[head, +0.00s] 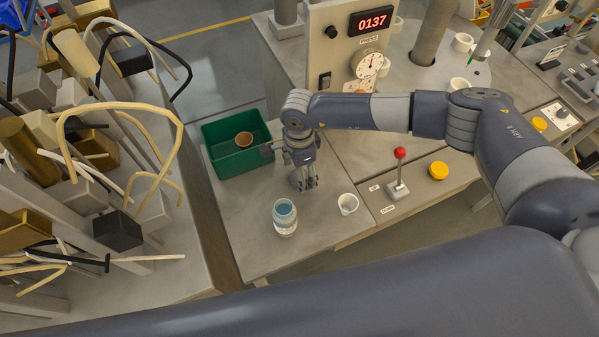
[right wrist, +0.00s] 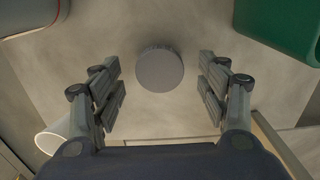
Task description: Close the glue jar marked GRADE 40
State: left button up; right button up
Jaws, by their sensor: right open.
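A clear glass jar (head: 285,219) with a bluish rim stands upright on the grey bench with its mouth uncovered. I cannot read a grade on its label. My right gripper (head: 308,186) points down behind and to the right of the jar, open and empty. In the right wrist view a round grey disc (right wrist: 160,70), like a lid, lies on the bench ahead of and between the spread fingers (right wrist: 163,90), not touching them. The edge of a rounded object, probably the jar, is cut off at that view's top left corner. My left gripper is not in view.
A green bin (head: 218,161) holding a brown pot (head: 244,139) stands behind left. A white cup (head: 348,204) stands to the right, near a red-knobbed lever (head: 399,155) and a yellow knob (head: 438,170). Cluttered racks with cables fill the left. Bare bench surrounds the jar.

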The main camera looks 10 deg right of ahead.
jog(key=shift+f, duration=0.65)
jog(key=c, duration=0.8)
jog(key=shift+r+b, duration=1.8)
jog(key=shift+r, duration=3.25)
